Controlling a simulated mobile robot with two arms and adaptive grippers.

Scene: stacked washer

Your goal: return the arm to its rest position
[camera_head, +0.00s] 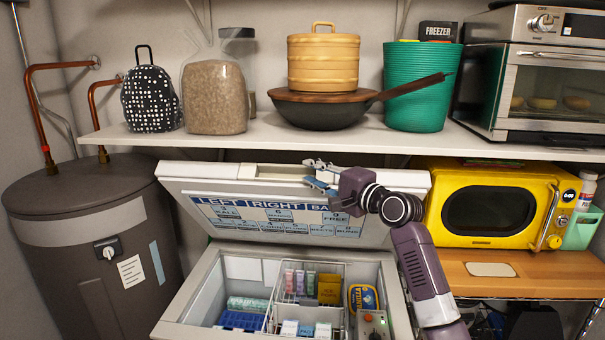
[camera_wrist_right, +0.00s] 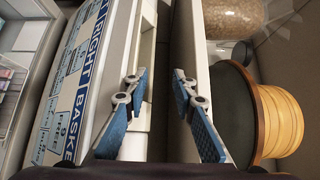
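My right arm (camera_head: 420,262) rises from the bottom right of the head view and bends left in front of the raised freezer lid (camera_head: 290,217). My right gripper (camera_head: 317,174) is at the lid's upper edge, just below the shelf. In the right wrist view its two blue-padded fingers (camera_wrist_right: 160,112) are apart, with nothing held between them. The pale lid edge shows beyond and between the fingers; I cannot tell whether they touch it. My left gripper is not in either view.
The open chest freezer (camera_head: 190,312) holds baskets and packages. The shelf (camera_head: 270,134) above carries a wok (camera_head: 318,112), a steamer (camera_head: 323,65), a green bin (camera_head: 415,100) and an oven (camera_head: 535,90). A yellow microwave (camera_head: 487,211) stands right of my arm. A grey tank (camera_head: 85,250) stands left.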

